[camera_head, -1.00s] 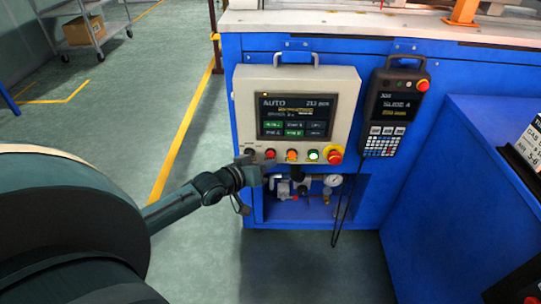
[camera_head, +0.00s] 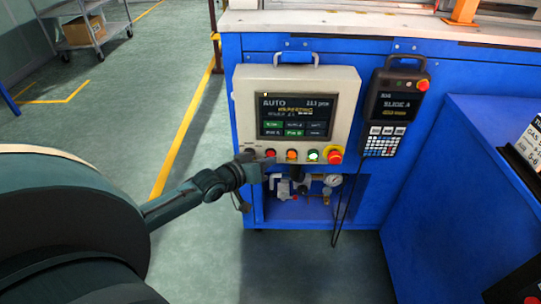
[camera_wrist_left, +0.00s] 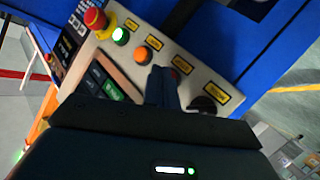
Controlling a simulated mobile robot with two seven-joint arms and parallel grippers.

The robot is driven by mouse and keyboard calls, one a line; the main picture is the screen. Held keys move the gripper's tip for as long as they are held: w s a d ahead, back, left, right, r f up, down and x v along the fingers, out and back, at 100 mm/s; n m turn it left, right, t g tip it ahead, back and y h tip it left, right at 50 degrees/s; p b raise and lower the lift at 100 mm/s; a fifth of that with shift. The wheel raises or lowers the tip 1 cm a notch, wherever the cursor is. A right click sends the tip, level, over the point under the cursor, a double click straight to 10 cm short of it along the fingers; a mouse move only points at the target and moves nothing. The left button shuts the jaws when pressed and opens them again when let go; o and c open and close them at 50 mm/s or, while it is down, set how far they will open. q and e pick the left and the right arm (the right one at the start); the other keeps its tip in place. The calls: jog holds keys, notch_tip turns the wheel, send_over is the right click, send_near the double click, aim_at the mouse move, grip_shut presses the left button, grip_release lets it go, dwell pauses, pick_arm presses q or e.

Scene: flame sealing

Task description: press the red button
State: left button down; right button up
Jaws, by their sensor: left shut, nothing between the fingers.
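The red button (camera_head: 270,153) sits in the lower row of the beige control panel (camera_head: 346,90), left of an orange button. In the left wrist view the red button (camera_wrist_left: 177,74) is partly hidden behind my fingers. My left gripper (camera_head: 266,160) is shut and empty, with its fingertips right at the red button. In the left wrist view the closed fingers of the gripper (camera_wrist_left: 162,73) overlap the button's edge. I cannot tell whether they touch it or whether it is pushed in. My right gripper is not in view.
Beside the red button are an orange button (camera_head: 291,155), a lit green button (camera_head: 313,155) and a red emergency stop (camera_head: 336,153) on a yellow collar. A black knob (camera_wrist_left: 203,104) is on its other side. A handheld pendant (camera_head: 393,107) hangs at the right.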

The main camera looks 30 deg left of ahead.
pick_arm(q)
jog(key=shift+w+a, duration=0.25)
jog(key=shift+w, duration=0.1)
dwell(0.4)
dwell(0.3)
jog(key=shift+s+d+p, duration=0.45)
jog(key=shift+s+p, duration=0.3)
jog(key=shift+p, duration=0.1)
jog(key=s+d+p, duration=0.1)
jog(key=s+p, duration=0.2)
jog(key=s+d+p, duration=0.1)
jog(key=shift+s+d, duration=0.15)
jog(key=shift+d, duration=0.15)
dwell(0.6)
